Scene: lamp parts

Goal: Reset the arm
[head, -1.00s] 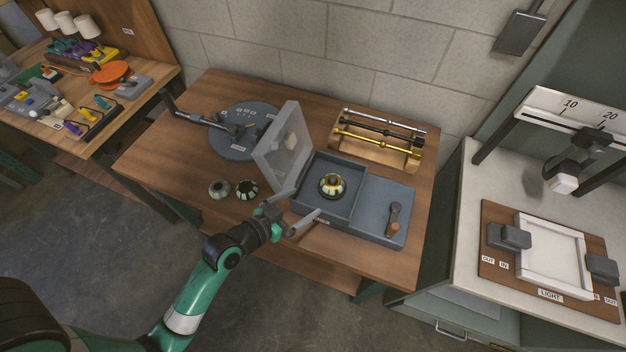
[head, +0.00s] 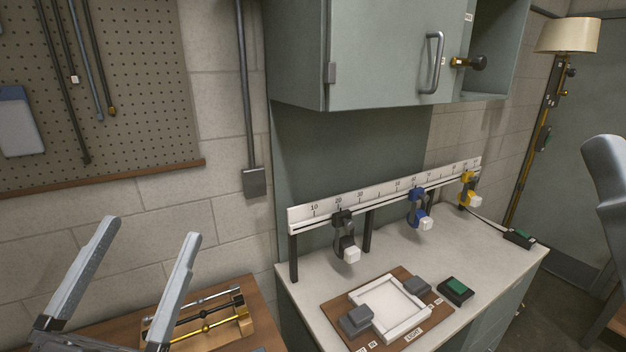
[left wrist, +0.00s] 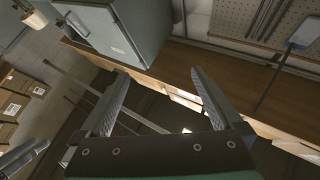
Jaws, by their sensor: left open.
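My left gripper (head: 148,230) is raised at the lower left of the head view, with its two grey fingers pointing up and wide apart. It is open and nothing is between the fingers. In the left wrist view the same open gripper (left wrist: 162,78) shows, with bare space between its fingers. A grey finger-like part, seemingly of my right gripper (head: 606,180), enters at the right edge of the head view. Only a piece of it shows, so its opening is hidden.
A wooden rack of metal rods (head: 205,318) lies behind the left gripper. A white bench holds a ruler rail (head: 375,195) with several clamps and a wooden board with a white frame (head: 412,328). A green-grey cabinet (head: 375,50) hangs above. A floor lamp (head: 568,36) stands right.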

